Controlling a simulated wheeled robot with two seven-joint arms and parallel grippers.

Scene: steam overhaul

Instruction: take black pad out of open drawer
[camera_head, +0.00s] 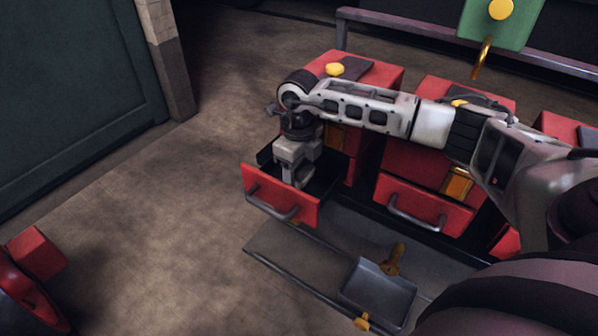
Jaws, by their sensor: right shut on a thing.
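The open drawer (262,186) has a red front with a grey bar handle and sticks out from the left red cabinet. My right gripper (296,182) points down into this drawer, behind its front panel. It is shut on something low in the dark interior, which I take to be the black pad. The pad's outline cannot be made out against the dark drawer, and the fingers and drawer front hide part of the space. My left gripper is not in view.
A shut red drawer (415,205) with a handle is to the right. A grey tray (378,293) with brass-coloured parts lies below on a dark platform. A red wheel-like object (30,290) is at lower left. The floor left of the drawer is clear.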

